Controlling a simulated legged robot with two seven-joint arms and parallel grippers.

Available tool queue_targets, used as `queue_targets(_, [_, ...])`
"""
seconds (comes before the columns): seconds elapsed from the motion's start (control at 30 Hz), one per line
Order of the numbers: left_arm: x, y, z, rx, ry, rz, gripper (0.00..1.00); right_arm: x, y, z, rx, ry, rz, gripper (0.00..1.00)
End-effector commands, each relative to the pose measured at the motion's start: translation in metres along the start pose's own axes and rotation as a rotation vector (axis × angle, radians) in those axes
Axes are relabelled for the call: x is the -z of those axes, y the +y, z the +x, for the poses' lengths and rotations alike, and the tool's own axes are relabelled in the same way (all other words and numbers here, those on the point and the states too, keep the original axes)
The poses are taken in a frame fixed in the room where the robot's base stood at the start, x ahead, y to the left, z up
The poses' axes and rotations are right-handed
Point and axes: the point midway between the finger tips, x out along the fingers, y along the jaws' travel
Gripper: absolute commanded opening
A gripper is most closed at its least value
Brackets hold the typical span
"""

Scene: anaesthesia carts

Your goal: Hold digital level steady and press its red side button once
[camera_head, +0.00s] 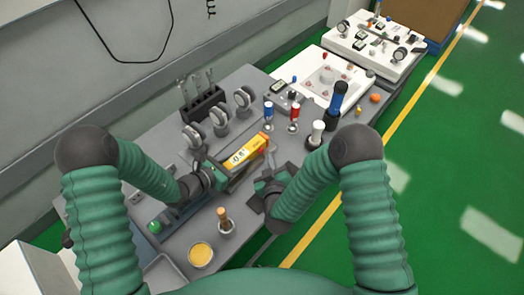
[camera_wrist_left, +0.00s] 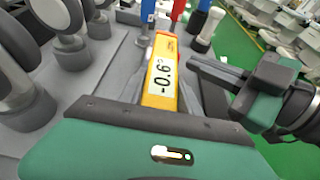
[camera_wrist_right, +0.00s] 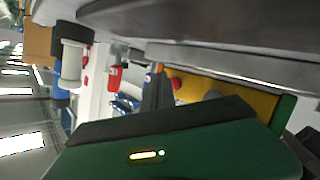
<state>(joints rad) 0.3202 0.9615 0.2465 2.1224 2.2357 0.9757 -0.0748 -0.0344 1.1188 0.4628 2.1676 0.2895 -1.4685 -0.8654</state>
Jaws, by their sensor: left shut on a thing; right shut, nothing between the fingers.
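The digital level (camera_head: 247,152) is a yellow bar with a white display, which reads about -0.6° in the left wrist view (camera_wrist_left: 160,86). My left gripper (camera_head: 222,172) is shut around its near end, one finger on each side. The red side button (camera_wrist_right: 176,84) shows on the level's yellow side in the right wrist view. My right gripper (camera_head: 264,180) is shut and empty beside the level's right side. Its fingertips (camera_wrist_right: 157,84) appear close to the button; I cannot tell whether they touch it. The level's near end is partly hidden by my left gripper.
Blue (camera_head: 268,112) and red (camera_head: 294,112) handled tools and a white roller-like piece (camera_head: 316,134) stand beyond the level. Round grey dials (camera_head: 219,118) stand left of it.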

Motion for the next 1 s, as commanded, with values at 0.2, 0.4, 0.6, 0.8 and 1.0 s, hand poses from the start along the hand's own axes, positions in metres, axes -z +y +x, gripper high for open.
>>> queue_targets(0.2, [0.0004,0.0004,-0.0002,-0.001,0.001,0.0,0.0,0.0017,-0.0013,0.0013,0.0,0.001,-0.001,0.0])
queue_targets(0.4, [0.0004,0.0003,-0.0002,-0.001,0.001,0.0,0.0,0.0054,-0.0034,0.0049,-0.001,0.001,-0.001,0.0])
queue_targets(0.6, [0.0004,0.0003,-0.0002,-0.001,0.001,0.0,0.0,0.0052,-0.0034,0.0048,0.0,0.0,0.0,0.0])
queue_targets(0.8, [0.0004,0.0003,-0.0001,-0.001,0.001,0.0,0.0,0.0059,-0.0043,0.0057,0.0,0.0,0.0,0.0])
queue_targets(1.0, [0.0004,0.0003,-0.0001,-0.001,0.001,0.0,0.0,0.007,-0.0057,0.0073,0.0,0.0,0.0,0.0])
